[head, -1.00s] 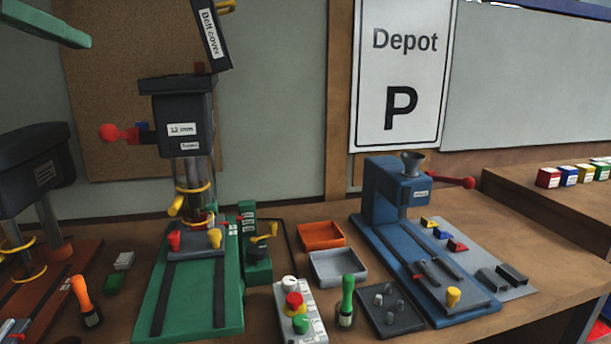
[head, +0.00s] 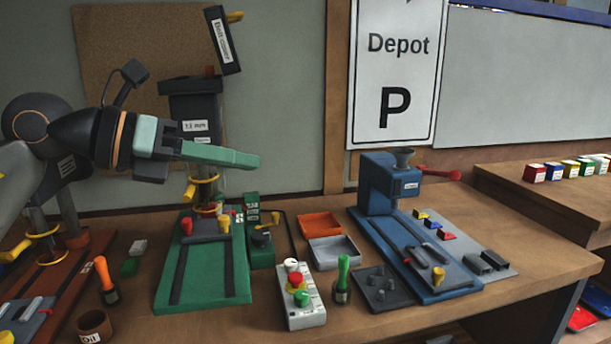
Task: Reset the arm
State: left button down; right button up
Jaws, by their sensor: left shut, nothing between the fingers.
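My left arm reaches in from the left in the head view. Its left gripper (head: 238,158) has green fingers, which are shut with nothing between them and point to the right. It hangs above the green-based drill press (head: 193,104), in front of its dark head, and covers part of its column. I cannot tell whether it touches the press. My right gripper is not in view.
A blue press (head: 377,185) stands right of the control box (head: 301,300). Orange (head: 320,224) and grey (head: 335,249) trays lie between the machines. Orange-handled (head: 104,278) and green-handled (head: 343,272) tools stand near the front.

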pick_arm(q)
jog(key=d+f+n+g+h, duration=0.2)
jog(key=d+f+n+h, duration=0.35)
jog(key=f+h, duration=0.3)
jog(key=a+f+n+t+y+p, duration=0.1)
jog(key=a+f+n+t+y, duration=0.3)
jog(key=f+n, duration=0.5)
jog(key=a+f+n+t+y, duration=0.2)
jog(key=f+n+t+y, duration=0.3)
jog(key=f+n, duration=0.4)
jog(key=a+f+n+t+y+p, duration=0.1)
jog(key=a+f+n+t+y, duration=0.35)
jog(key=f+n, duration=0.45)
jog(key=s+a+f+n+g+y, duration=0.3)
jog(key=s+f+n+g+y, duration=0.2)
jog(key=s+f, duration=1.6)
notch_tip(320, 180, down, 3)
jog(key=n+g, duration=0.3)
jog(key=shift+r+g+y, duration=0.15)
jog(key=shift+g+y, duration=0.2)
jog(key=shift+y, duration=0.05)
